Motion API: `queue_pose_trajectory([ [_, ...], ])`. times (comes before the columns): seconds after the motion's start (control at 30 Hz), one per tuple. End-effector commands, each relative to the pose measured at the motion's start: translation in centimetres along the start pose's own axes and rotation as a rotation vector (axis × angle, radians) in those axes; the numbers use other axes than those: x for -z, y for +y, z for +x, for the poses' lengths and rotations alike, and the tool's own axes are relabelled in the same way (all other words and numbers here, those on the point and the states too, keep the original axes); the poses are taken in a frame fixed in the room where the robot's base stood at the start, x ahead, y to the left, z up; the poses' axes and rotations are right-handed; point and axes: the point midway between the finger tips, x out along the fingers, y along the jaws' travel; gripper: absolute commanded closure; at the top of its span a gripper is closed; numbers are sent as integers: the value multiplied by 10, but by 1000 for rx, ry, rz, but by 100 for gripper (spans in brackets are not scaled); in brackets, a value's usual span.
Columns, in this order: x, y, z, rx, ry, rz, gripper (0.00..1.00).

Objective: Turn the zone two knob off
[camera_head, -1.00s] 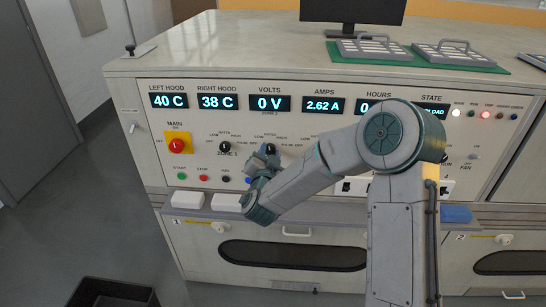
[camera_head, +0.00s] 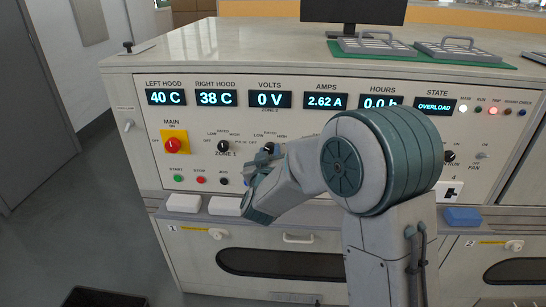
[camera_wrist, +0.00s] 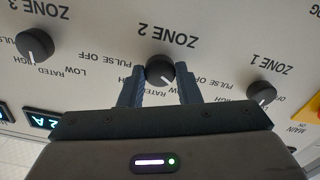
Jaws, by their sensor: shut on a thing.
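The zone two knob (camera_wrist: 160,71) is round and black with a white pointer mark. It sits between the two fingers of my gripper (camera_wrist: 160,80) in the wrist view, where the panel appears upside down. My gripper is shut on the knob, a finger on each side. The pointer slants to the lower right of that picture, toward the low label side; the exact setting is hard to read. In the head view, my gripper (camera_head: 266,158) is at the panel below the volts display, and my arm hides much of the panel to its right.
The zone 1 knob (camera_wrist: 262,93) and another knob (camera_wrist: 34,44) flank the held one. A red main switch (camera_head: 173,145) on yellow is at left. Displays read 0 V, 2.62 A and OVERLOAD (camera_head: 433,106). A ledge (camera_head: 330,213) with white blocks runs below.

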Motion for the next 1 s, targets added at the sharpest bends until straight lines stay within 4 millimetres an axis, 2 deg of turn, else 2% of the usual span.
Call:
queue_pose_trajectory([
  [0.03, -6, -2, -1, 5, -12, -43, 93],
  [0.4, -7, 0, -1, 4, -15, -280, 93],
  [1.0, -9, 2, 0, 3, -19, -365, 93],
])
